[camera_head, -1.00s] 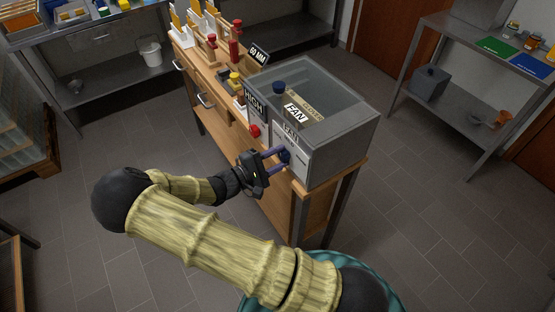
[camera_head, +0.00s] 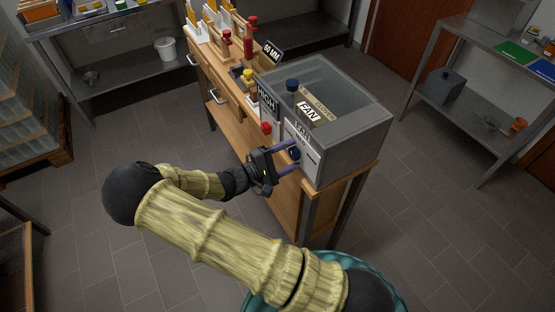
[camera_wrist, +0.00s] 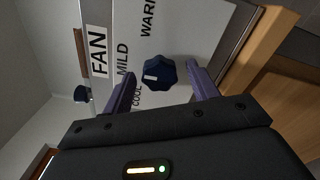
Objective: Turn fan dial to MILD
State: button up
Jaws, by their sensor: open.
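The fan dial is a dark blue lobed knob (camera_wrist: 163,70) with a white mark, on a pale panel (camera_wrist: 190,30) lettered FAN, COOL, MILD and WARM. In the wrist view the white mark faces left, toward the area between COOL and MILD; I cannot tell exactly which it meets. My gripper (camera_wrist: 160,86) is open, with one purple finger on each side of the dial. Contact with the dial is not clear. In the head view, my gripper (camera_head: 291,155) is at the front of the grey glass-topped box (camera_head: 350,143), and its fingers partly hide the dial (camera_head: 294,153).
The box stands on the end of a wooden bench (camera_head: 340,185). A red knob (camera_head: 266,128) and a HIGH sign (camera_head: 266,98) are left of the panel. A metal shelf (camera_head: 470,110) stands at right. Open tiled floor (camera_head: 425,240) lies in front.

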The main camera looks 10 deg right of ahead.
jog(key=b+v, duration=0.3)
jog(key=v, duration=1.4)
jog(key=shift+a, duration=0.2)
jog(key=shift+d, duration=0.1)
jog(key=s+d+m+g+y+p, duration=0.2)
jog(key=s+d+m+g+y, duration=0.25)
jog(key=d+g+y, duration=0.5)
jog(key=s+d+r+m+t+y+p, duration=0.1)
jog(key=s+d+r+m+t+y, duration=0.1)
jog(key=d+r+t+y, duration=0.1)
jog(key=s+d+r+m+t+y+p, duration=0.1)
jog(key=s+d+r+m+t+y, duration=0.1)
jog(key=r, duration=0.6)
jog(key=d+t+y, duration=0.1)
jog(key=d+y, duration=0.1)
jog(key=shift+s+y, duration=0.25)
jog(key=shift+y, duration=0.1)
